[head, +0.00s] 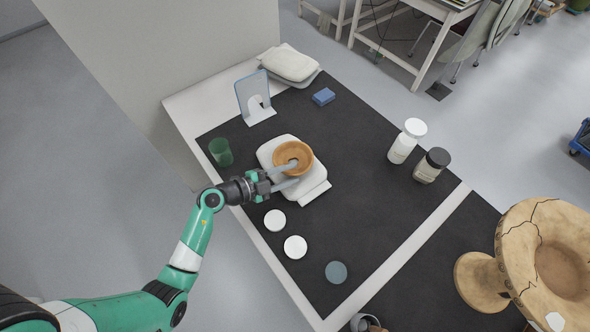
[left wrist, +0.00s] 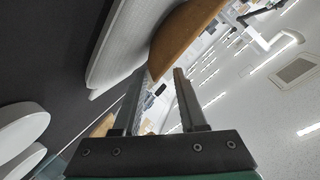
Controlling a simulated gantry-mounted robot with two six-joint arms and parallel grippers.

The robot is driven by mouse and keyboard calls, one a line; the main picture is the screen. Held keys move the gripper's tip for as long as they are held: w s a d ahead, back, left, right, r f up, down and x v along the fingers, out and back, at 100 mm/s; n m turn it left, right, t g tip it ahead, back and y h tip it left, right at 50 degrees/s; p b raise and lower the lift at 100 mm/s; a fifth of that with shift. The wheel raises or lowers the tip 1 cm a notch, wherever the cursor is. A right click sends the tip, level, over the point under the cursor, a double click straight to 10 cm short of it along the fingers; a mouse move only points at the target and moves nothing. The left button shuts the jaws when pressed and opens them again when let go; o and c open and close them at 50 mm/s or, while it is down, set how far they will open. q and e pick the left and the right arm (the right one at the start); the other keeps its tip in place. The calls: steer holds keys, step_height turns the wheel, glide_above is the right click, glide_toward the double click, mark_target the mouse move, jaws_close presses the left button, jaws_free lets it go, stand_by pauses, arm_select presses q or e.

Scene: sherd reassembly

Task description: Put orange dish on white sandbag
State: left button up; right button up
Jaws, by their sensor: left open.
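The orange dish (head: 293,153), a round shallow bowl, sits on a white scale-like base (head: 266,150) at the left of the dark mat. A white cushion-like pad (head: 290,63), which looks like the sandbag, lies at the table's back left corner. My left gripper (head: 292,174) is open, with its fingers at the dish's near side. In the left wrist view the dish's rim (left wrist: 185,35) lies at the tips of my open fingers (left wrist: 165,75); I cannot tell whether they touch it. My right gripper is not in view.
A green cup (head: 221,152), a grey-blue bookend (head: 254,97) and a blue block (head: 323,96) stand around the base. White discs (head: 295,247) lie in front. Two jars (head: 406,141) stand right. A cracked vessel (head: 545,260) is at lower right. The mat's middle is clear.

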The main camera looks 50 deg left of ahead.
arm_select(q)
steer(key=p+v, duration=0.3)
steer(key=v, duration=0.6)
steer(key=shift+s, duration=0.4)
steer(key=shift+a+r, duration=0.1)
